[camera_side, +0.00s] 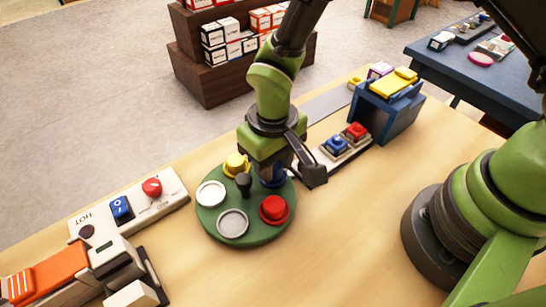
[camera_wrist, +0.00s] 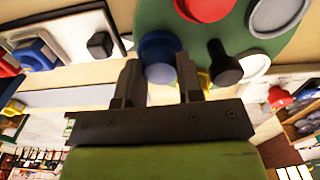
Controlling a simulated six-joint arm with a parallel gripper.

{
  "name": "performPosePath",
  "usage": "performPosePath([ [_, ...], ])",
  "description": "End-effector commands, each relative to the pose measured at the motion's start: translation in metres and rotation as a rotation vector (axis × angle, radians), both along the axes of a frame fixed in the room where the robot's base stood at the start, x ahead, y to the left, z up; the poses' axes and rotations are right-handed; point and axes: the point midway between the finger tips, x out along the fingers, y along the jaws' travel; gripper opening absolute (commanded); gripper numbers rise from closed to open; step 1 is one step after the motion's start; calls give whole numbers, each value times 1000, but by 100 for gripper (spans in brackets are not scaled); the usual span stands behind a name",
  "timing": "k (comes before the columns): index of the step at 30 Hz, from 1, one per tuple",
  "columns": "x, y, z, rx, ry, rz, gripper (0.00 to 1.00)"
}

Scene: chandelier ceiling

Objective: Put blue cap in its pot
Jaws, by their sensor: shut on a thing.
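The blue cap (camera_side: 273,179) is at the far right part of the round green board (camera_side: 245,236), partly hidden by my gripper. My gripper (camera_side: 280,172) points down over the board there and is shut on the blue cap. In the wrist view, the blue cap (camera_wrist: 160,52) sits between the two dark fingers of my gripper (camera_wrist: 158,84). I cannot tell whether the cap touches the board, and any pot under it is hidden. A red cap (camera_side: 273,209), a yellow cap (camera_side: 236,165) and two pale round pieces, white (camera_side: 210,194) and grey (camera_side: 232,223), sit around the board.
A dark knob (camera_side: 244,183) stands at the board's middle, close to my gripper. A white switch panel (camera_side: 152,206) is to the left. Blue and red buttons (camera_side: 336,144) and a blue stand (camera_side: 388,115) are behind right. Bare table lies in front of the board.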

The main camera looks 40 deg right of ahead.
Motion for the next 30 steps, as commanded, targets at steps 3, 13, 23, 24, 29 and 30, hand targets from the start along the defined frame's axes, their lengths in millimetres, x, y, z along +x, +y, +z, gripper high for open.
performPosePath([
  [3,0,0,-1,0,0,0,12],
  [13,0,0,-1,0,0,0,12],
  [23,0,0,-5,0,1,-1,12],
  [24,0,0,-5,0,1,-1,12],
  [29,0,0,-5,0,0,0,45],
  [30,0,0,-5,0,0,0,54],
])
